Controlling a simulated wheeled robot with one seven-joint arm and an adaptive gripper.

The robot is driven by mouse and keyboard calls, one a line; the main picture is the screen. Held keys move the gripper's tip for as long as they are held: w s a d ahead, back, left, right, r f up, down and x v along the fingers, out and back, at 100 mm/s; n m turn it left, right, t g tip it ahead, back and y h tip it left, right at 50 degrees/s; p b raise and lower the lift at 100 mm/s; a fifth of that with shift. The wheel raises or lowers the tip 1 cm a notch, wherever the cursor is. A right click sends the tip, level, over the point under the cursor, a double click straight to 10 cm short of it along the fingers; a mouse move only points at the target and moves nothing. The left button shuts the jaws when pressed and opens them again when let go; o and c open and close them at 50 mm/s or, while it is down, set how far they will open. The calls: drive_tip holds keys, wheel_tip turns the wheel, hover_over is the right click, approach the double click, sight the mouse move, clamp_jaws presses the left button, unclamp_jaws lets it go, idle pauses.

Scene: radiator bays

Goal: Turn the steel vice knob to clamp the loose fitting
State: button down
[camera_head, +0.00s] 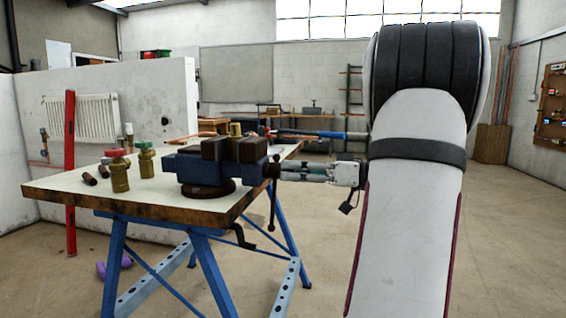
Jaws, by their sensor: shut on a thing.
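The blue and dark vice (195,167) stands on the right part of the workbench top (150,205), on a round dark base. A brass fitting (236,129) shows upright at the top of the vice, by its jaws; whether the jaws touch it is hidden. The vice knob (272,168) is at the vice's right end, with a dark handle bar hanging down below it. My gripper (281,172) reaches in from the right and is shut on the knob. The fingertips are small here, and the knob is partly covered by them.
Two brass valves, one red-topped (118,170) and one green-topped (145,158), stand left of the vice. Short dark pipe pieces (96,174) lie nearby. A red level (70,170) stands upright by the radiator (82,118). Floor on the right is clear.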

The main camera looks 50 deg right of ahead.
drive_tip(key=m+p, duration=1.3)
drive_tip(key=p, duration=0.1)
drive_tip(key=m+p, duration=1.3)
drive_tip(key=m, duration=0.1)
drive_tip(key=shift+s+d+f+p, duration=0.1)
drive_tip(key=shift+s+p, duration=0.1)
drive_tip(key=shift+p, duration=0.15)
